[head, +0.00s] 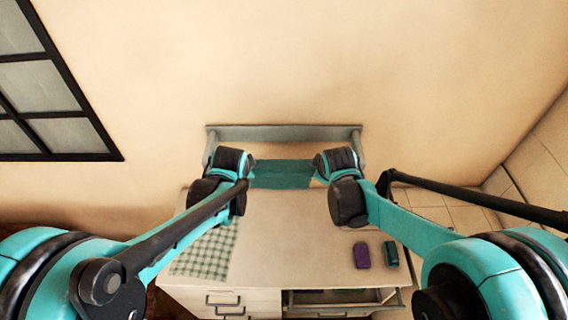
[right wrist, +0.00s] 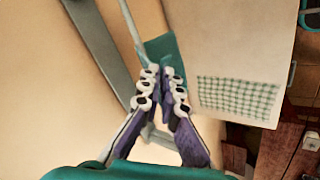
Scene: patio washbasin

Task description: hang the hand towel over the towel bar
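The teal hand towel (head: 283,174) is stretched between my two wrists in the head view, below the wall shelf. Its ends are hidden behind the wrists. It also shows beyond my right gripper (right wrist: 161,80) in the right wrist view (right wrist: 168,54). The right fingers are close together on its edge. My left gripper (head: 240,167) is at the towel's left end, its fingers hidden by the wrist. The grey towel bar (right wrist: 131,22) runs alongside the towel in the right wrist view. Whether the towel touches or overlaps the bar is unclear.
A grey shelf (head: 284,132) is fixed to the wall above. A green checkered cloth (head: 205,254) lies on the white counter (head: 290,240). A purple item (head: 361,255) and a teal item (head: 390,254) stand at its right. A drawer (head: 335,300) below is open.

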